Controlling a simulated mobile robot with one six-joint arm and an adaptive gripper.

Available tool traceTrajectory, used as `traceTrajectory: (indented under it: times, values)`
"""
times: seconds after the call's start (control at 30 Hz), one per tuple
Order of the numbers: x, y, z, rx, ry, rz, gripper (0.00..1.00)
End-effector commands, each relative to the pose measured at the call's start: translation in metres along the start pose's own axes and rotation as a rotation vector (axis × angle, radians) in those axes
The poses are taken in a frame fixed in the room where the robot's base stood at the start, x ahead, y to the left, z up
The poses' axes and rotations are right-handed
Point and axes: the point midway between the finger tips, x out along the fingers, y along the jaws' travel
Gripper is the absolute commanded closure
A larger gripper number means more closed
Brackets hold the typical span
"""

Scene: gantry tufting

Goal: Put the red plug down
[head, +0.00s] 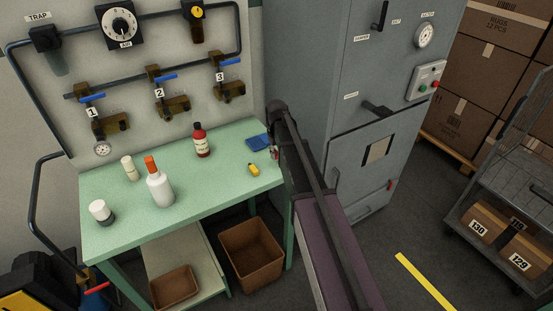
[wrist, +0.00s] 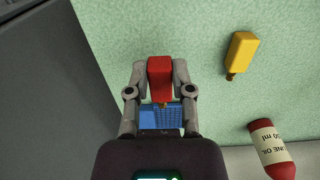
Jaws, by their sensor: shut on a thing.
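The red plug (wrist: 160,77) is in my gripper (wrist: 160,72), between its two grey fingers. A small bit of red (head: 273,154) shows beside my arm at the table's right end in the head view. My gripper is shut on the plug, above the right end of the green table (wrist: 205,70). I cannot tell whether the plug touches the surface. A yellow plug (wrist: 239,53) lies on the table to the right of the red one in the wrist view; it also shows in the head view (head: 254,169). Most of my gripper is hidden by my arm in the head view.
A blue gridded item (wrist: 160,117) lies near my fingers, partly hidden. A red oil bottle (head: 201,141) stands toward the table's back. A white bottle with an orange cap (head: 160,190) stands left of centre. A grey cabinet (head: 345,90) rises right of the table. Bare tabletop surrounds the yellow plug.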

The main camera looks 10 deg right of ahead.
Motion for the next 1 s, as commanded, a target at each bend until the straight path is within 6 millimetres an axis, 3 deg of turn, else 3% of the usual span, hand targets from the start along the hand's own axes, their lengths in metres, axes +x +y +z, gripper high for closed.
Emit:
traceTrajectory:
  times: [0.23, 0.4, 0.7, 1.0]
  values:
    - [0.0, 0.001, -0.002, 0.0, 0.0, 0.0, 1.0]
    - [0.002, 0.008, -0.015, 0.0, 0.0, 0.0, 1.0]
    - [0.03, 0.006, -0.011, -0.001, 0.0, 0.0, 1.0]
    - [0.037, 0.006, -0.011, -0.001, 0.0, 0.0, 1.0]
